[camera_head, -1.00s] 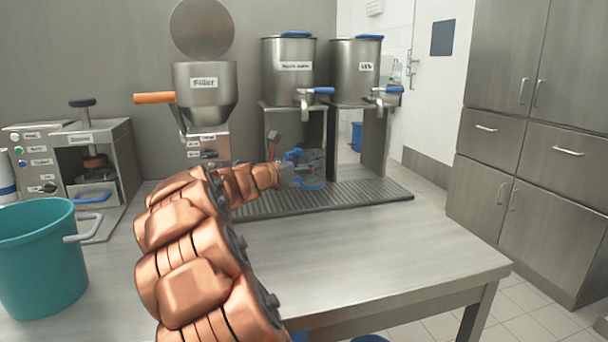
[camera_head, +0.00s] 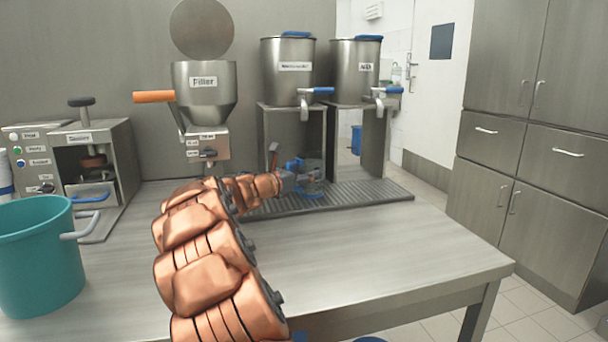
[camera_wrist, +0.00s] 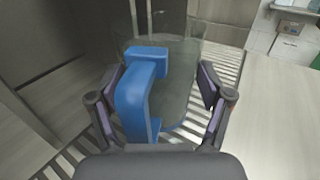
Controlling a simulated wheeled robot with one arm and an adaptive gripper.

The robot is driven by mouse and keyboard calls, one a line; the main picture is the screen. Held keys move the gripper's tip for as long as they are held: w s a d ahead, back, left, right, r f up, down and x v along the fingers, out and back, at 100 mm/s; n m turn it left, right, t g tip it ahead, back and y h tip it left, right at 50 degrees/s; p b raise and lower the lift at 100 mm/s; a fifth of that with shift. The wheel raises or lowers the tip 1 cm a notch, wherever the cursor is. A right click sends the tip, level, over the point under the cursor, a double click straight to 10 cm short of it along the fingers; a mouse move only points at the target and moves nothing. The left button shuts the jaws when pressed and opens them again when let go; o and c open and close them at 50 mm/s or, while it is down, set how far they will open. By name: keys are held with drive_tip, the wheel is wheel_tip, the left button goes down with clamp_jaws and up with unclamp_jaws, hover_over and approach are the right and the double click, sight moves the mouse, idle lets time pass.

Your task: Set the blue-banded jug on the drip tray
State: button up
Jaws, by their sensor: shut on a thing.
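The blue-banded jug (camera_head: 314,178) is clear, with a blue handle and a blue band near its base. It is upright over the ribbed drip tray (camera_head: 370,192), in front of the tap stands. My gripper (camera_head: 290,181) is shut on the jug's handle from the left. In the wrist view the blue handle (camera_wrist: 133,97) lies between the two fingers of my gripper (camera_wrist: 160,98), with the clear jug body (camera_wrist: 185,72) beyond. The tray's slats (camera_wrist: 226,64) show around the jug. I cannot tell whether its base touches the tray.
Two steel tanks (camera_head: 288,75) with blue-handled taps (camera_head: 314,92) stand above the tray. A filler hopper (camera_head: 205,90) with an orange handle is behind my arm. A teal bucket (camera_head: 38,260) stands at the left. The table's front right (camera_head: 400,255) is clear.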

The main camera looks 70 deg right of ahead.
drive_tip(key=shift+f, duration=0.1)
drive_tip(key=o, duration=1.4)
drive_tip(key=shift+o, duration=0.2)
drive_tip(key=p+v, duration=0.1)
drive_tip(key=v, duration=1.1)
drive_tip(key=shift+w+p, duration=0.1)
drive_tip(key=shift+p, duration=0.2)
